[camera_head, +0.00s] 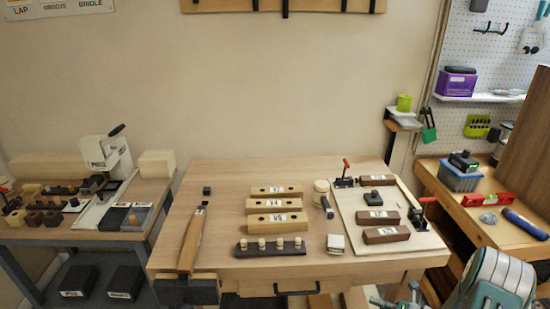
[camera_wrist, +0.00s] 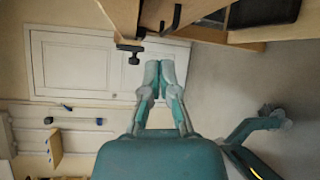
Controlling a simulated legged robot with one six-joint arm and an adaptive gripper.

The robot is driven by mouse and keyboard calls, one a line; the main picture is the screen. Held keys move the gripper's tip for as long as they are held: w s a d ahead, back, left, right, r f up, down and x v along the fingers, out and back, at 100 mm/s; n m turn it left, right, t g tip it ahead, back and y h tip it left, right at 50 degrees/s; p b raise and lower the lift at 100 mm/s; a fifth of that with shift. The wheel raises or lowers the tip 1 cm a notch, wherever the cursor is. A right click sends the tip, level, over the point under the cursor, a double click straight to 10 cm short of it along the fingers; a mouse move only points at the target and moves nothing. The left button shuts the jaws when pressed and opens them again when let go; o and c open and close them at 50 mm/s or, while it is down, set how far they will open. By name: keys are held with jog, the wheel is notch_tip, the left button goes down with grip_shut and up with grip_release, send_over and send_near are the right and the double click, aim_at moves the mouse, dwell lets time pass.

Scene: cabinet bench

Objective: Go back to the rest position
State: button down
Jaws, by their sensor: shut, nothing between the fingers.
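My gripper (camera_wrist: 159,80) is in the wrist view, its two teal-grey fingers together and nothing between them. It points toward a white panelled door (camera_wrist: 85,65), well apart from it. In the head view my teal and grey arm shows at the lower right corner, in front of the wooden workbench (camera_head: 225,185). Teal and grey parts also show at the bottom edge by the bench front, too cut off to tell their state. No object is in my grasp.
The bench carries pale wooden blocks (camera_head: 275,204), a dark peg strip (camera_head: 270,246) and a white board (camera_head: 350,215) with dark blocks and red-handled clamps. A side table (camera_head: 65,232) stands left; a shelf with a blue bin (camera_head: 460,178) stands right. Wooden furniture (camera_wrist: 230,35) overhangs the wrist view's top.

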jog(key=s+a+r+n+g+h, duration=0.2)
jog(key=a+r+n+g, duration=0.1)
jog(key=a+r+n, duration=0.3)
jog(key=s+a+r+n+g+h, duration=0.2)
jog(key=s+a+r+n+g, duration=0.1)
jog(key=r+n, duration=0.55)
jog(key=s+a+r+n+g+h, duration=0.1)
jog(key=s+a+r+n+g, duration=0.15)
jog(key=a+r+n, duration=0.45)
jog(key=s+r+n+t+h, duration=0.4)
jog(key=s+r+n+h, duration=0.5)
jog(key=s+r+n, duration=0.4)
jog(key=s+n, duration=0.1)
jog(key=n, duration=0.4)
jog(key=shift+s+a, duration=0.3)
jog(key=shift+a, duration=0.1)
